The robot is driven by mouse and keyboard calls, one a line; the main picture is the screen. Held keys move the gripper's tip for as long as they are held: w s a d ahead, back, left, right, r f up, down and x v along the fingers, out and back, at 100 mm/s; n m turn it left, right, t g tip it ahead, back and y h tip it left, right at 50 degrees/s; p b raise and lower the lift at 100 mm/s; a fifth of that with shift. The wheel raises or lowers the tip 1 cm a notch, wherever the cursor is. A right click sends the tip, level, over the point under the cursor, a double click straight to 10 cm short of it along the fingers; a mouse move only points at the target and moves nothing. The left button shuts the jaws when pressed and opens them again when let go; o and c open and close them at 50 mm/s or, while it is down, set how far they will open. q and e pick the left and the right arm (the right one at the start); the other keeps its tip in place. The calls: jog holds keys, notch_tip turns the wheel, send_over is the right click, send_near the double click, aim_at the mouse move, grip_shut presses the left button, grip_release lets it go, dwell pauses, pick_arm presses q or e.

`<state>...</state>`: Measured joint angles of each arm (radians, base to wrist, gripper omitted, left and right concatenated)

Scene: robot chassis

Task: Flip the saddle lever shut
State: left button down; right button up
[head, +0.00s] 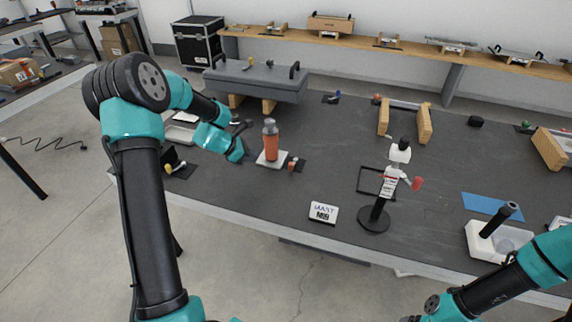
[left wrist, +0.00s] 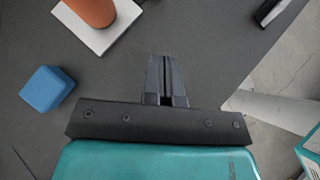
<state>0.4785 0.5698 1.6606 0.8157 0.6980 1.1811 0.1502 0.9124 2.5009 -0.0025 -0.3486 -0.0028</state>
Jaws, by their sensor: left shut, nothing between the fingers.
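No part is clearly recognisable as the saddle lever. A black stand (head: 376,216) on the table carries a white clamp-like head (head: 393,174) with a red end piece (head: 417,184) sticking out to the right; whether this is the saddle lever I cannot tell. My left gripper (head: 246,157) is low over the table, left of an orange cylinder (head: 270,143) on a white plate. In the left wrist view its fingers (left wrist: 165,62) are together and empty, apart from the white plate (left wrist: 101,38).
A blue block (left wrist: 47,89) lies beside my left gripper. A grey beam with handles (head: 255,79) stands behind. A white tray (head: 478,240) and blue sheet (head: 490,204) lie right. The table between sign and beam is mostly clear.

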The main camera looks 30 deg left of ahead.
aim_at(291, 166)
pick_arm(q)
jog(key=shift+f, duration=0.1)
jog(key=x, duration=1)
jog(key=shift+d+f, duration=0.1)
jog(key=shift+w+d, duration=1.3)
jog(key=shift+w, duration=0.1)
jog(key=shift+d, duration=0.2)
